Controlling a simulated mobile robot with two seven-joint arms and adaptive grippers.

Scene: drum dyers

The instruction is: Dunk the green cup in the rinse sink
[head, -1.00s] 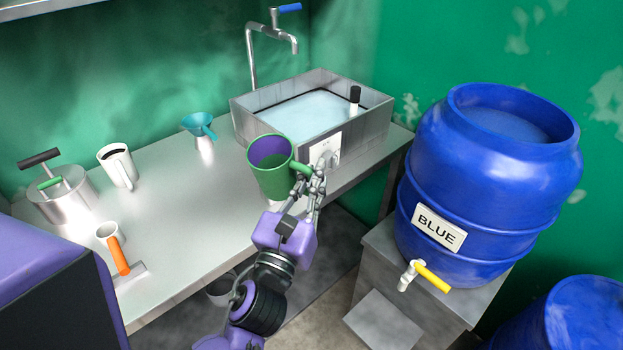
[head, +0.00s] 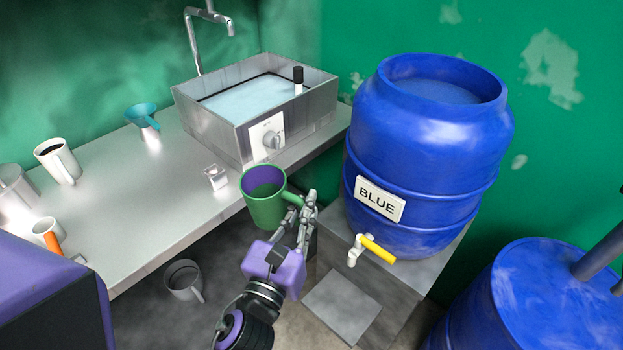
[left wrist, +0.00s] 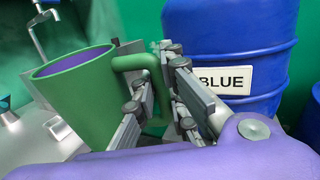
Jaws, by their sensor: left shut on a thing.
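The green cup (head: 264,207) has a purple inside and is upright. My left gripper (head: 302,207) is shut on its handle, at the cup's right side. The cup hangs in front of the bench edge, below and in front of the rinse sink (head: 222,132). The sink is a steel basin of pale blue water with a dial on its front. In the left wrist view the green cup (left wrist: 75,90) shows large, with the handle between the fingers (left wrist: 165,95). My right gripper is not in view.
The blue barrel (head: 430,150) with a yellow tap stands right of the cup. The steel bench (head: 140,205) holds a white mug (head: 58,162), a teal funnel (head: 143,118) and an orange-handled scoop (head: 50,237). A grey mug (head: 183,283) is below the bench. Another blue barrel (head: 535,300) is lower right.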

